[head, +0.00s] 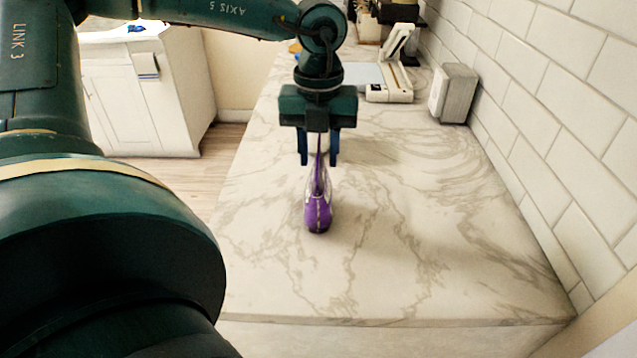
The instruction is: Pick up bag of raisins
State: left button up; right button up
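The bag of raisins looks like a purple and clear pouch (318,212) standing upright on the marble counter, narrow at the top and wider at the base. My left gripper (319,160) comes in from behind and above it, pointing down. Its two blue fingers are apart, and the bag's narrow top shows between or just in front of them. I cannot tell whether the fingers touch the bag; they look wide of it. My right gripper is not in the head view.
The marble counter (420,240) is clear around the bag. A tiled wall (560,130) runs along the right. A grey box-like item (454,93) stands against it. A white appliance (390,85) is at the back. A white cabinet (140,95) stands across the floor at left.

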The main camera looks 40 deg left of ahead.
pick_arm(q)
jog(key=shift+f, duration=0.3)
jog(key=shift+c, duration=0.3)
grip_shut()
jog(key=shift+r, duration=0.1)
dwell(0.8)
